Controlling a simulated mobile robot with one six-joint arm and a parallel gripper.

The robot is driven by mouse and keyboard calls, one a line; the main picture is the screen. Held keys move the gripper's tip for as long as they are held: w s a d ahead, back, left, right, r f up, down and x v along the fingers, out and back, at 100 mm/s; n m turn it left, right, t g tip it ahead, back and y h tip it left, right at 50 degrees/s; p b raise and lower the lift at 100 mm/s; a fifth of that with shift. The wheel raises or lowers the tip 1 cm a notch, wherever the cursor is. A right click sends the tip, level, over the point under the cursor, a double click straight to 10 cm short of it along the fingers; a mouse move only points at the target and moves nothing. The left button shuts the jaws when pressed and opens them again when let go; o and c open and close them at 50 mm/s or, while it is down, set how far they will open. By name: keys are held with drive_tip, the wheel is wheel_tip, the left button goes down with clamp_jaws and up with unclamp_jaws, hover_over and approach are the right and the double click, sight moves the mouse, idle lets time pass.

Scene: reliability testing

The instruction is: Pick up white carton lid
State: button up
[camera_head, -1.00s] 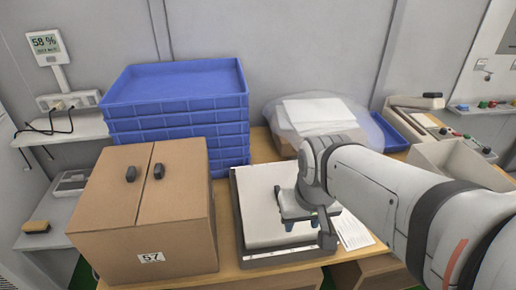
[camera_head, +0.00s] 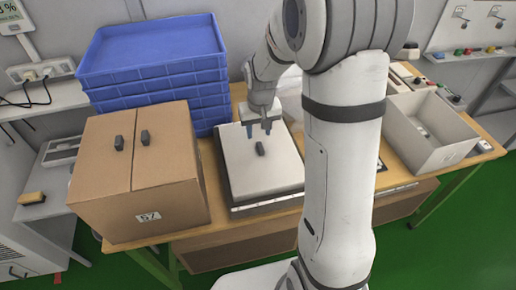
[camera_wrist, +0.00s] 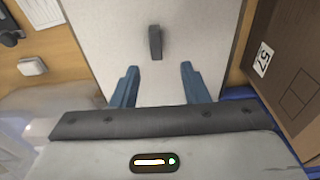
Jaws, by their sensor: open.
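The white carton lid (camera_head: 262,178) is a flat pale panel with a small dark upright handle (camera_head: 261,149) near its middle. It lies on top of a low grey-edged box on the wooden table, right of the brown carton. My gripper (camera_head: 258,131) is open and empty, pointing down over the far part of the lid. In the wrist view the lid (camera_wrist: 110,35) fills the middle, and the handle (camera_wrist: 155,42) stands ahead of the gap between my blue fingertips (camera_wrist: 158,72), apart from both.
A brown carton (camera_head: 165,180) marked 57 with two dark handles stands close on the left. A stack of blue trays (camera_head: 155,50) is behind it. A grey open bin (camera_head: 450,158) stands at the right. My arm hides part of the table.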

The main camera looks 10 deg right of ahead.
sight(260, 146)
drive_tip(key=f, duration=0.4)
drive_tip(key=f+p, duration=0.1)
drive_tip(key=f, duration=0.1)
drive_tip(key=shift+s+d+f, duration=0.1)
drive_tip(key=shift+d, duration=0.15)
drive_tip(key=shift+c, duration=0.2)
clamp_jaws()
